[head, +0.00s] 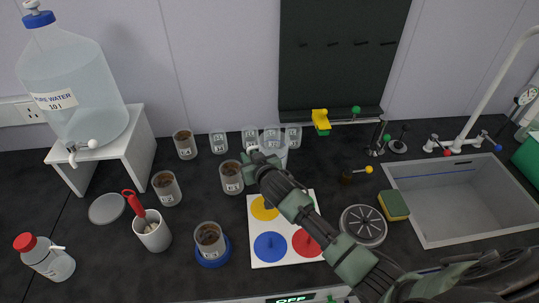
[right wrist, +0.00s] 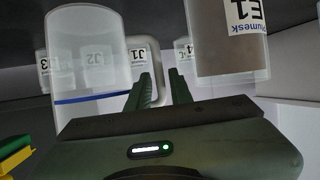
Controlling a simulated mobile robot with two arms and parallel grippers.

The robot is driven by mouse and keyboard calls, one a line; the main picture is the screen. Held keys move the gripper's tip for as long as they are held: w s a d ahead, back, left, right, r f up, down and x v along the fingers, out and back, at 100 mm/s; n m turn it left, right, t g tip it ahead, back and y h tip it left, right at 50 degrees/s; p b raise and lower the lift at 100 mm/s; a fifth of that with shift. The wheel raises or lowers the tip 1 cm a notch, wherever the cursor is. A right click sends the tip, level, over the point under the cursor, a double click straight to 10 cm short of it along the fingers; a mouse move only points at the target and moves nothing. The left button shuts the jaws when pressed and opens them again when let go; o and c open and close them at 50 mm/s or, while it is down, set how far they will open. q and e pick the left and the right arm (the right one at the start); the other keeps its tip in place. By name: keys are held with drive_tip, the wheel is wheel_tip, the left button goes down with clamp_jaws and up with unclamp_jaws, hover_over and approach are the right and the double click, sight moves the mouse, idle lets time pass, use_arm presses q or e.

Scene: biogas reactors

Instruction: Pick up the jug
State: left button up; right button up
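The jug (head: 282,157) is a clear vessel standing on the black worktop, partly hidden behind my right gripper in the head view. In the right wrist view the clear jug (right wrist: 88,75) with a blue line is at the left, and a pale handle loop shows to its right. My right gripper (head: 257,158) is at the jug's left side in the head view. Its two green fingers (right wrist: 162,88) are apart, with the handle seeming to lie at the gap between them. Whether they touch it I cannot tell. My left gripper is not in view.
A brown-filled cup (head: 231,177) labelled E1 stands close beside my right gripper. Several clear labelled cups (head: 250,138) stand behind. A white board with coloured discs (head: 270,246) lies under my right arm. A grey sink (head: 450,202) is at the right.

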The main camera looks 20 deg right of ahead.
drive_tip(key=shift+x, duration=0.9)
drive_tip(key=shift+s, duration=0.1)
clamp_jaws()
idle(0.6)
drive_tip(key=shift+r, duration=0.1)
